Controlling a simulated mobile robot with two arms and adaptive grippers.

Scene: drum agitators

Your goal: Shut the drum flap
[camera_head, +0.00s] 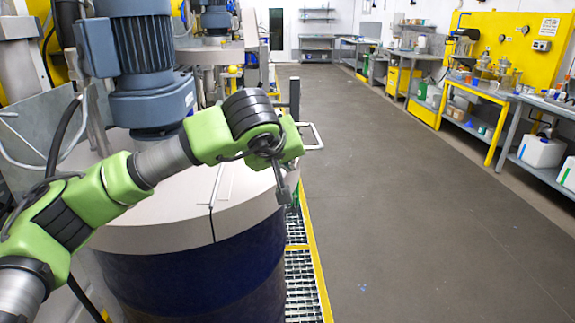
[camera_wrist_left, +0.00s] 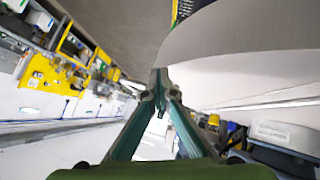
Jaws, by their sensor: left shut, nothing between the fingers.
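The drum has a dark blue body (camera_head: 205,272) and a pale grey top (camera_head: 150,205). A narrow seam with a dark line crosses the top; the part right of it, which looks like the flap (camera_head: 245,187), appears about level with the rest. I cannot tell whether it is fully down. My left gripper (camera_head: 283,193) hangs at the drum's right rim, its fingers closed and empty. In the left wrist view its fingertips (camera_wrist_left: 160,97) meet beside the pale curved drum top (camera_wrist_left: 245,45); contact is unclear. My right gripper is not in view.
A blue-grey motor (camera_head: 150,70) stands on the drum behind my arm. A yellow-edged grating (camera_head: 303,280) and a metal handle (camera_head: 314,136) are to the right. The grey floor (camera_head: 400,200) is open. Workbenches (camera_head: 480,95) line the right wall.

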